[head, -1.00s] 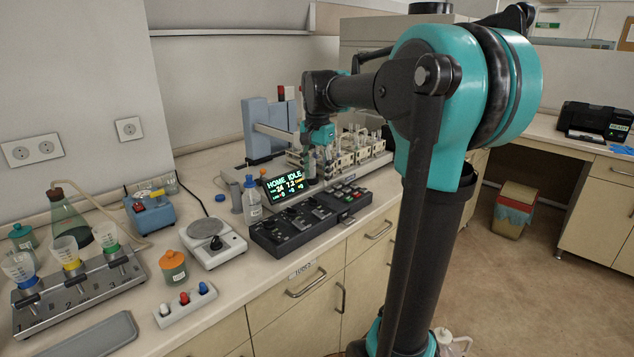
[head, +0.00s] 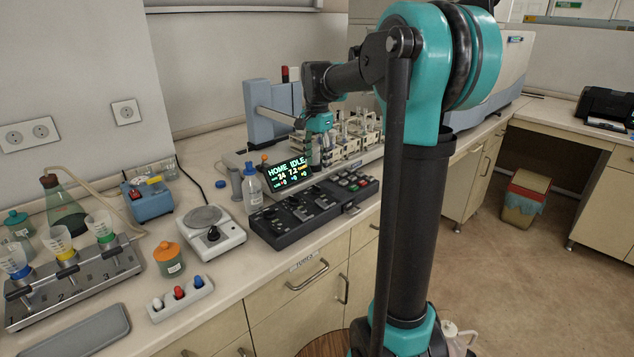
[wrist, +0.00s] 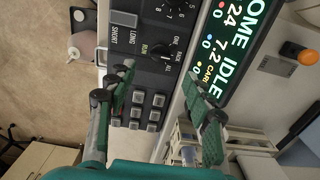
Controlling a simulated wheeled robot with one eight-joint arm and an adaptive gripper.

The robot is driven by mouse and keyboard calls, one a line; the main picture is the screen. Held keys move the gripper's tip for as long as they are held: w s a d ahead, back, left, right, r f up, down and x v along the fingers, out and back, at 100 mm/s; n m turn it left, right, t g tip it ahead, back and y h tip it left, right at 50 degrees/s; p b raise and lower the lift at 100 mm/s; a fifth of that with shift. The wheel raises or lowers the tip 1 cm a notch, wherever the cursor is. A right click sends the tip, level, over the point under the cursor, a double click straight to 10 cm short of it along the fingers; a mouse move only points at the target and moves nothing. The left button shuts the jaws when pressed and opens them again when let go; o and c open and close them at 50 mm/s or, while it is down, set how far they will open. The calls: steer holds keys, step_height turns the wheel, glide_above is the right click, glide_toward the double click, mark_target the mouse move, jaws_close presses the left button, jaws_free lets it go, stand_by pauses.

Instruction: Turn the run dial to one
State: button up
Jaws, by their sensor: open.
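The black control panel (head: 283,224) lies on the bench in front of the lit display. In the wrist view, the run dial (wrist: 162,50) is a small dark knob marked RUN, with ONE, RACK and ALL printed around it. I cannot clearly tell which mark its pointer faces. My gripper (wrist: 158,80) is open and empty, with its green-padded fingers on either side below the dial in that picture, apart from it. In the head view, my gripper (head: 317,150) hangs over the panel's back edge beside the display, its tips partly hidden.
The display (head: 290,175) reads HOME IDLE and stands close to the fingers. Racks of vials (head: 352,140) lie behind the gripper. A white bottle (head: 252,190) stands left of the display. Grey buttons (wrist: 148,110) and a LONG/SHORT switch (wrist: 124,18) flank the dial.

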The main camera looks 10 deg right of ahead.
mark_target(317, 186)
step_height(317, 186, down, 7)
steer(key=shift+f, duration=0.2)
steer(key=shift+c, duration=0.2)
steer(key=c, duration=1.1)
steer(key=shift+n, duration=0.3)
steer(key=n, duration=0.4)
steer(key=shift+n, duration=2.5)
